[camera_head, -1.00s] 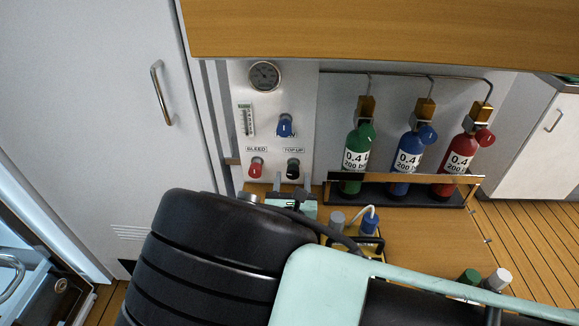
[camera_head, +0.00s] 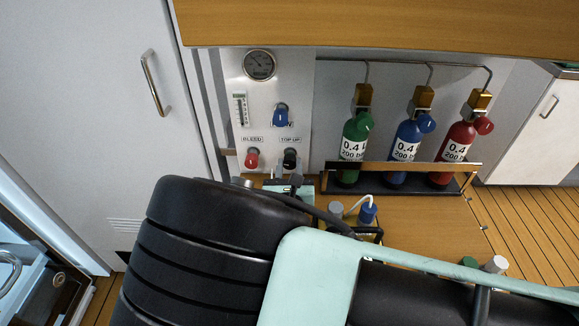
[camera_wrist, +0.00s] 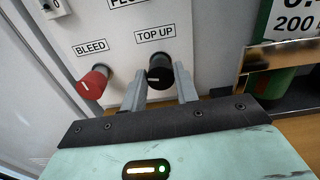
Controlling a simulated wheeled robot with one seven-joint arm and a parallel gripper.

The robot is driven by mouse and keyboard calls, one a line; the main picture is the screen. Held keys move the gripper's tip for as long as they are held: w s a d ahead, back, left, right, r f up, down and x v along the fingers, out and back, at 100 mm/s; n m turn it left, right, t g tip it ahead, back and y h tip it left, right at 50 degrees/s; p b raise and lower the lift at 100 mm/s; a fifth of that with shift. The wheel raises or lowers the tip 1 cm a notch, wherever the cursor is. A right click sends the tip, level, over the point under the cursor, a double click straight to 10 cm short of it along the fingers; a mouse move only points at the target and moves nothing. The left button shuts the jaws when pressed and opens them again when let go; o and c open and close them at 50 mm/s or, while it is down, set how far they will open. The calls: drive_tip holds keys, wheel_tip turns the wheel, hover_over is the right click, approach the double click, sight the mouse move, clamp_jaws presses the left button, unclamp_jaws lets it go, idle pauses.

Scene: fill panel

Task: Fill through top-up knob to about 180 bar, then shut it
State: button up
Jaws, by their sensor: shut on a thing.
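The black top-up knob (camera_head: 290,157) is on the white panel, below its TOP UP label. In the wrist view the same knob (camera_wrist: 159,66) is between the two grey fingers of my gripper (camera_wrist: 160,76), which is shut on it at the fingertips. A short pale mark shows on the knob's face. In the head view my gripper (camera_head: 291,180) is just below the knob, mostly hidden behind my arm. The round pressure gauge (camera_head: 259,65) is at the panel's top; its needle is too small to read.
The red bleed knob (camera_wrist: 92,82) is close to the left of my fingers. A blue knob (camera_head: 281,116) is above. Green (camera_head: 354,146), blue (camera_head: 408,146) and red (camera_head: 462,145) cylinders stand in a rack to the right. A wooden overhang (camera_head: 380,25) is above the panel.

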drive_tip(key=shift+r+n+p, duration=0.1)
drive_tip(key=shift+n+p, duration=0.75)
drive_tip(key=shift+n, duration=0.35)
drive_tip(key=shift+a+n+p, duration=0.1)
drive_tip(key=shift+n+p, duration=0.6)
drive_tip(key=shift+n, duration=0.9)
drive_tip(key=shift+f, duration=0.2)
drive_tip(key=o, duration=1)
drive_tip(key=shift+c, duration=0.2)
